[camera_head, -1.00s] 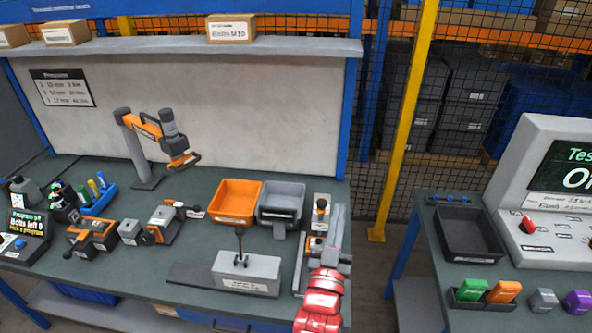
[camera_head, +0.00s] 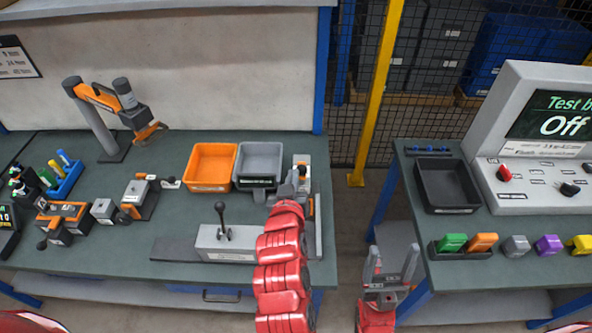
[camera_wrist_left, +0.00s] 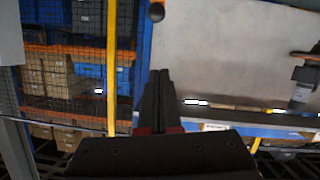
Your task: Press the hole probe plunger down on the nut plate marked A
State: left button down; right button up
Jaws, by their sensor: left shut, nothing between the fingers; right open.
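My left gripper (camera_head: 297,180), on a red arm, is over the right end of the bench, in front of a white upright fixture (camera_head: 302,161). Its closed fingers also show in the left wrist view (camera_wrist_left: 160,76), empty. The arm hides most of the fixture, so I cannot see its plunger or whether the gripper touches it. A grey block (camera_head: 238,244) with a black-knobbed lever stands left of the arm. I cannot read a mark A on anything. My right gripper (camera_head: 391,262) is open and empty in the gap between the benches.
An orange bin (camera_head: 212,185) and a grey bin (camera_head: 256,183) stand behind the grey block. A small orange-and-grey robot arm (camera_head: 104,110) stands at the back left. Another bench on the right holds a black tray (camera_head: 446,208) and a test console (camera_head: 545,150).

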pick_arm(q)
jog(key=shift+f+b+x, duration=0.3)
jog(key=shift+b+x, duration=2.25)
jog(key=shift+b, duration=3.1)
jog(key=p, duration=0.3)
send_over(299, 167)
jog(key=s+a, duration=0.1)
jog(key=s, duration=0.1)
jog(key=f, duration=0.2)
jog(key=d+f+p, duration=0.1)
jog(key=f, duration=0.1)
jog(key=shift+f, duration=0.25)
jog(key=shift+f, duration=0.15)
notch_tip(299, 167, down, 5)
jog(key=b, duration=0.2)
jog(key=shift+b, duration=0.3)
